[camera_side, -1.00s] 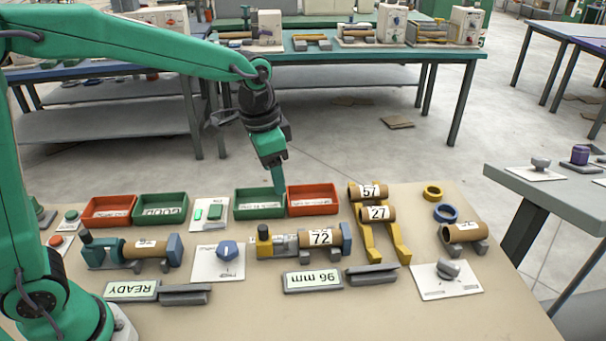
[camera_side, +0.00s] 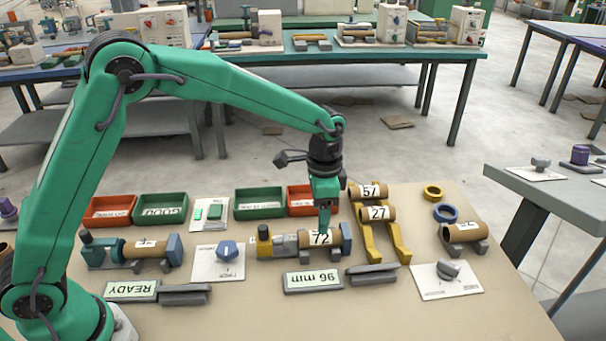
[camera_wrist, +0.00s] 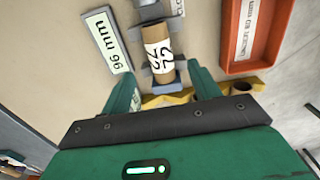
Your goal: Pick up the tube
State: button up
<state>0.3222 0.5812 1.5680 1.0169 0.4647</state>
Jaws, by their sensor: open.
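A brown cardboard tube with a white "72" label (camera_side: 333,241) lies in a measuring fixture with a yellow-and-grey end at left and a blue end block at right. My gripper (camera_side: 323,231) points down over this tube, overlapping its label in the side view. In the wrist view the tube (camera_wrist: 158,62) shows beyond and between my two spread green fingers (camera_wrist: 163,75), with nothing held. Whether a finger touches the tube cannot be told. Tubes labelled "57" (camera_side: 367,191) and "27" (camera_side: 376,213) lie on a yellow rack (camera_side: 398,243) to the right.
Another tube (camera_side: 150,248) lies in a left fixture, and one (camera_side: 461,232) in a grey holder at right. Red (camera_side: 300,208) and green (camera_side: 258,203) bins stand behind. A "96 mm" display (camera_side: 313,281) is in front.

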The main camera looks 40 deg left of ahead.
jog(key=shift+d+f, duration=0.1)
jog(key=shift+f, duration=3.7)
jog(key=c, duration=1.1)
jog(key=shift+r, duration=0.2)
notch_tip(320, 180, up, 18)
jog(key=shift+f, duration=0.15)
